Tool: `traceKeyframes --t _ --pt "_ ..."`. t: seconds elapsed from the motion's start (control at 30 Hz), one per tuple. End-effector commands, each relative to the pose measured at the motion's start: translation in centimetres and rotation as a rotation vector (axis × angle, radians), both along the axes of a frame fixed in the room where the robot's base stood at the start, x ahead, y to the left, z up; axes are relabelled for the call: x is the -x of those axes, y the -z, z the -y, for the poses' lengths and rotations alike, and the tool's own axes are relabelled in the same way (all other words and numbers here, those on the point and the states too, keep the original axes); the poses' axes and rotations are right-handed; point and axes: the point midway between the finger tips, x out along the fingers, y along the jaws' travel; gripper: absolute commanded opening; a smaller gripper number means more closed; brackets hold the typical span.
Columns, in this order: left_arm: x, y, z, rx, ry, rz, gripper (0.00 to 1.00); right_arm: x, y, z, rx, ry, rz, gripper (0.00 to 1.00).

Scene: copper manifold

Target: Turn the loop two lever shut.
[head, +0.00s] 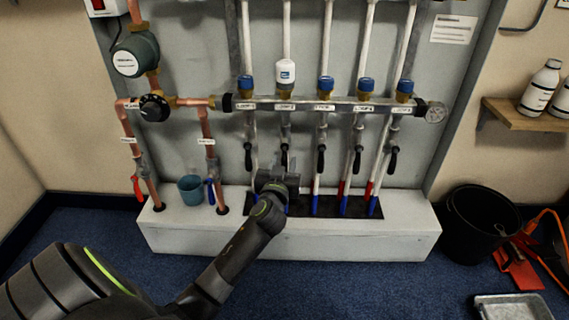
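The loop two lever (284,157) is black and hangs down along its pipe, under the second label (285,106) from the left on the manifold bar (313,104). A white cap (286,72) sits above that label, where the other loops have blue caps. My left gripper (278,180) is in front of the loop two pipe, just below the lever. In this view the lever's lower end is close above the gripper; I cannot tell whether they touch. The fingers are dark and partly hidden by the wrist, so their opening is unclear. My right gripper is not in view.
Similar black levers hang beside it on loop one (248,157) and loop three (321,158). A white ledge (350,235) runs below, with a teal cup (191,189) at left. A black bucket (477,235) stands on the floor at right.

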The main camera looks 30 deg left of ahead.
Motion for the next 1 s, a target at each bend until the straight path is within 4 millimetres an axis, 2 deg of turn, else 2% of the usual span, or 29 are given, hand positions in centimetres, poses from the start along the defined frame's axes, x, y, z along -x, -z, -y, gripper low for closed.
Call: traceKeyframes --t 0.17,0.47,0.77,1.0 --pt "-1.22 -0.04 -0.56 -0.002 -0.001 0.001 0.36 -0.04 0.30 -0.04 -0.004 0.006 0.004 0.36" --pt "-1.37 -0.05 -0.62 -0.001 0.000 0.000 0.36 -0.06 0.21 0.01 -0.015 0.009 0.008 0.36" --pt "-1.34 -0.04 -0.60 -0.001 0.000 0.000 0.00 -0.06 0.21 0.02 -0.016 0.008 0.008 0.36" --pt "-1.33 -0.03 -0.60 -0.001 0.000 0.000 0.00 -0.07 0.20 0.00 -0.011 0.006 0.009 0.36"
